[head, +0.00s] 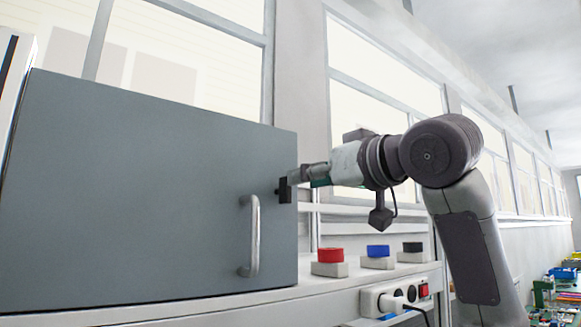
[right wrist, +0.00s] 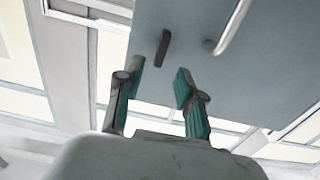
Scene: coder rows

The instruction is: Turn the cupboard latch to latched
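The grey cupboard (head: 140,190) stands at the left with its door shut. The small black latch (head: 284,190) sits at the door's right edge, above and to the right of the silver bar handle (head: 254,235). My right gripper (head: 294,176) reaches in from the right, its tips close to the latch and partly overlapping it. In the right wrist view, my right gripper (right wrist: 158,72) is open, with a clear gap between its green-padded fingers. The latch (right wrist: 163,47) shows as a dark bar just beyond the gap, with nothing gripped. My left gripper is not in view.
On the shelf right of the cupboard stand a red button (head: 330,256), a blue button (head: 378,251) and a black button (head: 413,247), below my right arm. A power strip (head: 398,297) with a plug is on the shelf's front. Windows line the back wall.

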